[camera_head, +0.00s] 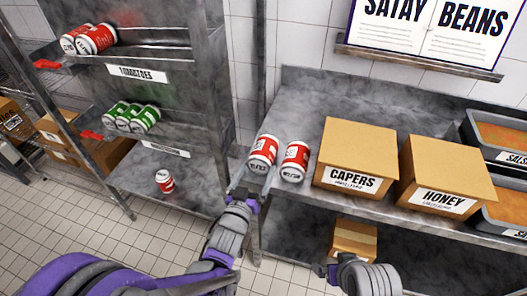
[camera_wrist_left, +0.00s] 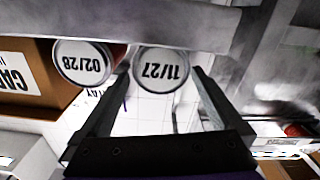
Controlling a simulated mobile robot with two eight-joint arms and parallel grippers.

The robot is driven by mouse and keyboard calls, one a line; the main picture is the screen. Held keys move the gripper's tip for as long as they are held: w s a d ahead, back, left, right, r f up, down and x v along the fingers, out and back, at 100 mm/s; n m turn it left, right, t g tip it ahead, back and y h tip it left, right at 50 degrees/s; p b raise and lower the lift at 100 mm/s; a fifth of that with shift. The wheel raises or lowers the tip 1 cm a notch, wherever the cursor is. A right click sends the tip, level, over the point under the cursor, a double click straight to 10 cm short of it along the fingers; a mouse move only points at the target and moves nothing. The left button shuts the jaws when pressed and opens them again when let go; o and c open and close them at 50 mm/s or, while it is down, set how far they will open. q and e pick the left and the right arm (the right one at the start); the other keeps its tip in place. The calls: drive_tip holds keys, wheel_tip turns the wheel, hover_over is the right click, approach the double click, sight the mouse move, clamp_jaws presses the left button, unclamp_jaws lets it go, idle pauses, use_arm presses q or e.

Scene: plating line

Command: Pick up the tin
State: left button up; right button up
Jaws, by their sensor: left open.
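Two red-and-white tins lie on their sides on the grey counter, lids facing me: a left tin (camera_head: 263,151) and a right tin (camera_head: 294,161). In the left wrist view the left tin's lid reads 11/27 (camera_wrist_left: 163,70), and the right tin's lid reads 02/28 (camera_wrist_left: 83,63), both upside down. My left gripper (camera_head: 246,189) is open just in front of the left tin. In the wrist view its fingers (camera_wrist_left: 160,76) point at that tin, which is not visibly gripped. My right gripper (camera_head: 331,268) is low at the front; its jaws are unclear.
A CAPERS box (camera_head: 357,143) stands right of the tins, then a HONEY box (camera_head: 448,165) and trays (camera_head: 497,130). The left rack holds red tins (camera_head: 97,39), green tins (camera_head: 146,119) and a lone red tin (camera_head: 164,181) low down. A box (camera_head: 354,238) sits beneath the counter.

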sight(262, 156)
use_arm(q)
drive_tip(key=p+x, duration=0.1)
drive_tip(key=x, duration=0.5)
drive_tip(key=shift+w, duration=0.25)
drive_tip(key=shift+s, duration=0.1)
drive_tip(key=shift+c, duration=0.4)
clamp_jaws()
use_arm(e)
drive_tip(key=shift+w+r, duration=0.1)
drive_tip(key=shift+r, duration=0.55)
use_arm(q)
drive_tip(key=shift+r, duration=0.15)
wheel_tip(262, 156, up, 28)
drive_tip(key=p, duration=0.4)
use_arm(e)
drive_tip(key=r, duration=0.1)
drive_tip(key=w+r, duration=0.1)
drive_tip(key=r, duration=0.3)
drive_tip(key=shift+w, duration=0.25)
